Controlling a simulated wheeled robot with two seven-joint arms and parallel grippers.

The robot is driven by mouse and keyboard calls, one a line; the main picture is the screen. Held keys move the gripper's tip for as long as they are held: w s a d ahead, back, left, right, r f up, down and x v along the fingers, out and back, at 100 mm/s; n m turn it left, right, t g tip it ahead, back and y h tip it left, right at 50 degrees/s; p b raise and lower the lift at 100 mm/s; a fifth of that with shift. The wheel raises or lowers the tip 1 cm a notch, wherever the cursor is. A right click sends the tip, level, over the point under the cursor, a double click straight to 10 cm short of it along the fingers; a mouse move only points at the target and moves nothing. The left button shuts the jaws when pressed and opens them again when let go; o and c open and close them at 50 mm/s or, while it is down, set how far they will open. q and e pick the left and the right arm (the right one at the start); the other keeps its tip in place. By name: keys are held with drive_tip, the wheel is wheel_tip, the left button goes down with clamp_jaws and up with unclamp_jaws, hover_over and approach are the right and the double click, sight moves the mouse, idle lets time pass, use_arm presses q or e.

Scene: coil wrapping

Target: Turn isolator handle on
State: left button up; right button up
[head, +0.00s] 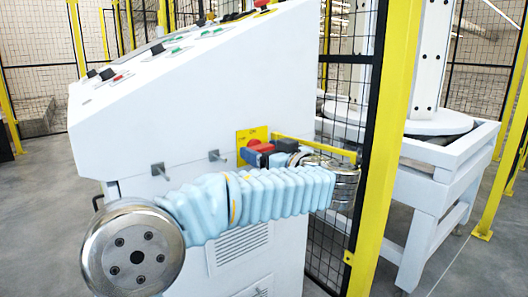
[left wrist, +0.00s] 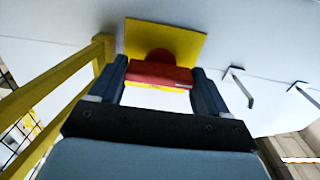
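The isolator handle is a red bar on a round red boss (left wrist: 160,74). It is mounted on a yellow plate (left wrist: 184,40) on the white cabinet's side wall; the plate also shows in the head view (head: 246,137). My left gripper (left wrist: 160,77) has its two dark fingers at opposite ends of the red bar. The bar fills the gap between them, and both fingers appear to touch it. In the head view the left gripper (head: 268,152) is at the plate, its fingers partly covering the handle (head: 261,146). The bar lies roughly level in the wrist view. My right gripper is not seen.
The white cabinet (head: 240,75) has a sloping control panel on top. Two small hooks (head: 158,169) (head: 217,156) stick out of its wall left of the plate. A yellow fence post (head: 388,130) with black mesh stands close on the right. A white frame (head: 440,170) stands beyond it.

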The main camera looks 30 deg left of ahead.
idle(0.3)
use_arm(q)
drive_tip(key=m+p, duration=0.1)
drive_tip(key=m, duration=1.2)
drive_tip(key=m+p, duration=0.3)
drive_tip(key=m, duration=0.1)
drive_tip(key=shift+m, duration=0.4)
drive_tip(key=shift+f, duration=0.1)
idle(0.3)
drive_tip(key=o, duration=0.8)
